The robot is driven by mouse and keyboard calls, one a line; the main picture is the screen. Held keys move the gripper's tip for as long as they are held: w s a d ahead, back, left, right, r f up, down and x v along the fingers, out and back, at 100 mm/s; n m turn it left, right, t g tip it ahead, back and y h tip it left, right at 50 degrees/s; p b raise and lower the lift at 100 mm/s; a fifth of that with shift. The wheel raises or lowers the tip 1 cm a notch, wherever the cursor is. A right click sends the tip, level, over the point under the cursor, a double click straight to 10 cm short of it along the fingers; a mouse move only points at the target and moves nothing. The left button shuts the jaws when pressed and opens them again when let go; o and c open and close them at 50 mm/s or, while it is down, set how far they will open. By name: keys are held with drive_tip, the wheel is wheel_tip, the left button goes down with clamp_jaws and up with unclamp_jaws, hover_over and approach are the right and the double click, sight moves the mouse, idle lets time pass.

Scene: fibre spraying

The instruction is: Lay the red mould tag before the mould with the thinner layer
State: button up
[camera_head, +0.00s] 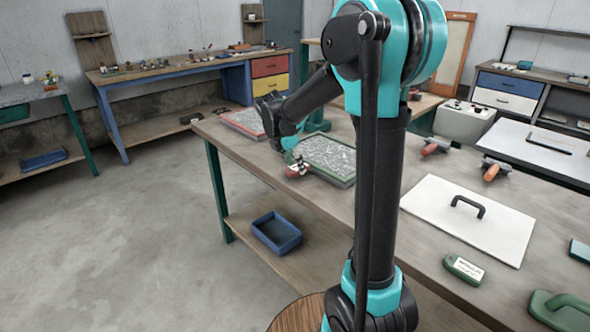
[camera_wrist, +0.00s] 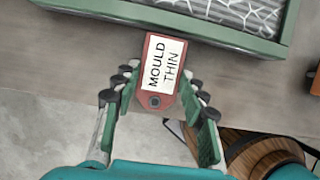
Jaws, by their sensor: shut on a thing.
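My gripper (camera_wrist: 161,82) is shut on the red mould tag (camera_wrist: 155,101), its fingers at the tag's two sides. The tag's white label reads "MOULD THIN". In the head view my gripper (camera_head: 296,162) and the red tag (camera_head: 298,170) are at the table's front edge, by the near left side of the green-rimmed mould (camera_head: 331,178). In the wrist view that mould's green rim (camera_wrist: 190,34) is just beyond the tag. Whether the tag touches the table is unclear. A red-rimmed mould (camera_head: 232,127) lies farther left, partly hidden by my arm. Both hold pale fibre; their thicknesses are hard to compare.
The workbench (camera_head: 420,230) also holds a white board (camera_head: 480,235) with a black handle, a green tag (camera_head: 464,268) and two orange-handled tools (camera_head: 493,170). A blue bin (camera_head: 277,233) sits on the shelf below. A bare strip of tabletop runs before the moulds.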

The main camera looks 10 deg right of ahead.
drive_tip(key=shift+f, duration=0.95)
drive_tip(key=o, duration=0.9)
drive_tip(key=shift+f, duration=0.1)
drive_tip(key=shift+o, duration=0.2)
drive_tip(key=v, duration=1.2)
